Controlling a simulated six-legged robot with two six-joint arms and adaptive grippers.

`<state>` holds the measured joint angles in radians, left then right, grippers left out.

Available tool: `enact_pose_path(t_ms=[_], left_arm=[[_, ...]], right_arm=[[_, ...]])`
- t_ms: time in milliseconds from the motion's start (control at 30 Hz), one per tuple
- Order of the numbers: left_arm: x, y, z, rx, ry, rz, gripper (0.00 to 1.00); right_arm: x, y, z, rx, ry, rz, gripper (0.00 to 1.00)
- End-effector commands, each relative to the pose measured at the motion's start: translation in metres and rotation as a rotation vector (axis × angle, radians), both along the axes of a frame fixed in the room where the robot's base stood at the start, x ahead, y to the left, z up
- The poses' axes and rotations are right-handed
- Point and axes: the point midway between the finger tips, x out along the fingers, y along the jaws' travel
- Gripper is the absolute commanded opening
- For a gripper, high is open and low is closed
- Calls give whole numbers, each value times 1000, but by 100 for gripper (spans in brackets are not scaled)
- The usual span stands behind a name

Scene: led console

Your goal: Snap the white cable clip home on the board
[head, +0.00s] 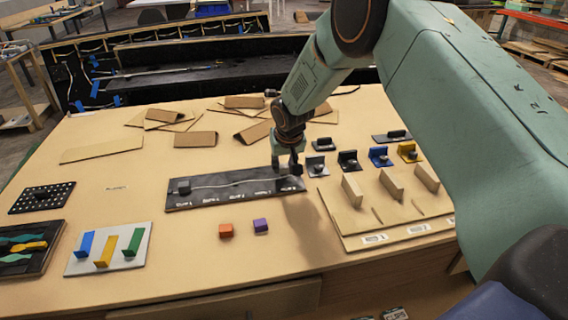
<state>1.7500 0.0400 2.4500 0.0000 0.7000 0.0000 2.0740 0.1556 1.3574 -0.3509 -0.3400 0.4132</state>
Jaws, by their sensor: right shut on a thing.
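The black board (232,198) lies flat near the middle of the table. A thin white cable (228,184) runs along it from a small dark block (183,187) at its left end. My right gripper (288,171) points down at the board's right end, with its fingers closed. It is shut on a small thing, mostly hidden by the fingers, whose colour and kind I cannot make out. I cannot tell whether it touches the board. I cannot pick out the white cable clip for certain. My left gripper is out of view.
Close right of the gripper stand grey (311,168), black, blue (380,160) and yellow (410,157) pieces with dark knobs. A wooden rack (400,222) stands front right. Cardboard pieces (195,139) lie behind.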

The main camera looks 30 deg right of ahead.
Motion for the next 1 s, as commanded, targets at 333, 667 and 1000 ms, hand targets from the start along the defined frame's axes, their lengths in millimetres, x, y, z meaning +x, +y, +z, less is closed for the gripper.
enact_pose_path(t_ms=[333,667,1000], left_arm=[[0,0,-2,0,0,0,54],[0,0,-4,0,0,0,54],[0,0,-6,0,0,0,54]], right_arm=[[0,0,-4,0,0,0,14],[0,0,-7,0,0,0,14],[0,0,-11,0,0,0,14]])
